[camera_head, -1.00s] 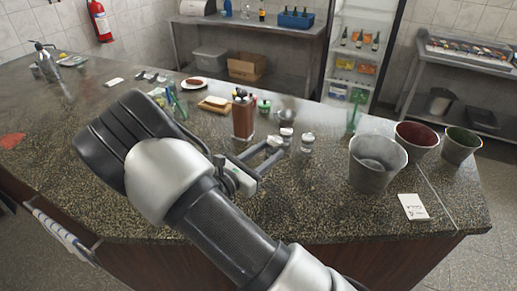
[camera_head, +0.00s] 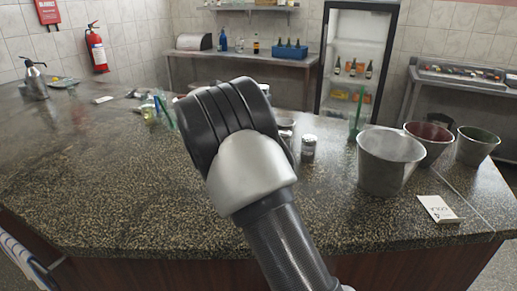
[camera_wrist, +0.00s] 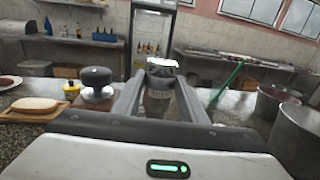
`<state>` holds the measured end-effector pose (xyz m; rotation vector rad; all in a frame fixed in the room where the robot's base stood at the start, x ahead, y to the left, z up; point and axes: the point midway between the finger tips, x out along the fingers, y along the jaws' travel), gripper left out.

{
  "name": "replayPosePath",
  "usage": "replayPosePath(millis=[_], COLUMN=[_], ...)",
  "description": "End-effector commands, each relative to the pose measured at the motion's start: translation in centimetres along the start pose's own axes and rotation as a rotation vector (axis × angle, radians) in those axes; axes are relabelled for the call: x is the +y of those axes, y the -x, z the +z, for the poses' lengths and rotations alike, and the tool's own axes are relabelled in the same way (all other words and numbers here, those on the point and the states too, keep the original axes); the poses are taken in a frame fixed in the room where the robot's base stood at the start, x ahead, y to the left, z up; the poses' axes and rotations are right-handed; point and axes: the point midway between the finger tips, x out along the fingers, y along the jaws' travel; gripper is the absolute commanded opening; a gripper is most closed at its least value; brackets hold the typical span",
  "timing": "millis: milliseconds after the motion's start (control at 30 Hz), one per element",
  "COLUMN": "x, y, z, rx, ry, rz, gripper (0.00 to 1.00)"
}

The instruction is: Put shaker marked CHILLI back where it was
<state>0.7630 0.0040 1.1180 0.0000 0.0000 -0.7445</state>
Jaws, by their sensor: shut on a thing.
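A small glass-and-metal shaker (camera_wrist: 160,100) stands upright between the two fingers of my gripper (camera_wrist: 162,108) in the wrist view. The gripper is shut on it. Its label is too blurred to read with certainty. In the head view my arm hides the gripper and the held shaker. Another small shaker with a metal lid (camera_head: 308,148) stands on the speckled counter (camera_head: 130,190), just right of my arm. Its marking is too small to read.
Metal buckets (camera_head: 388,165) and a white card (camera_head: 437,209) are on the right of the counter. The wrist view shows a dark-knobbed metal object (camera_wrist: 97,90) and bread on a board (camera_wrist: 33,107) at left. The front-left counter is clear.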

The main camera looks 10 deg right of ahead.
Motion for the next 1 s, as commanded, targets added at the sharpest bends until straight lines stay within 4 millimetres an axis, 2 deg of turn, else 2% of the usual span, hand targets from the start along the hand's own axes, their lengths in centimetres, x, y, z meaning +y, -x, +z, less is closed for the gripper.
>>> replayPosePath(millis=[33, 100, 300, 400, 567, 833, 1000], x=[0.0, 0.0, 0.0, 0.0, 0.0, 0.0, 0.0], y=[0.0, 0.0, 0.0, 0.0, 0.0, 0.0, 0.0], z=[-2.0, -3.9, -8.4, -9.6, -10.4, -14.4, -14.6], rx=[0.002, 0.001, 0.001, 0.0, -0.001, 0.001, 0.0], ry=[0.006, 0.006, 0.002, 0.0, 0.0, 0.001, -0.001], rz=[-0.001, 0.0, 0.0, 0.0, 0.0, -0.001, -0.001], gripper=[0.22, 0.22, 0.22, 0.22, 0.22, 0.22, 0.22])
